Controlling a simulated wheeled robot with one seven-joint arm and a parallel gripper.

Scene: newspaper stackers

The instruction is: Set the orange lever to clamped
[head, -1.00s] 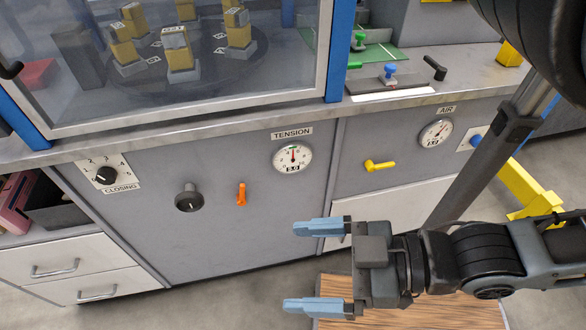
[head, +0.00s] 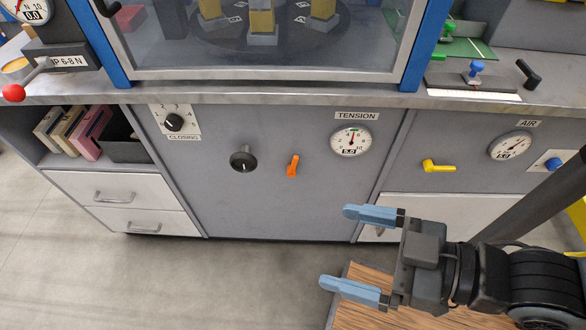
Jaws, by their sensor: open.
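The orange lever (head: 293,167) is on the grey front panel, between the black knob and the TENSION gauge (head: 351,141). It stands nearly upright, with its top leaning slightly right. I see no clamped marking beside it. My gripper (head: 358,252) is open and empty, with its two blue fingers pointing left. In the picture it is below and to the right of the lever, clear of it.
A black knob (head: 243,159) sticks out left of the lever. A yellow lever (head: 437,166) and the AIR gauge (head: 511,146) are to the right. A wooden surface (head: 365,308) lies under my gripper. The grey floor at lower left is clear.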

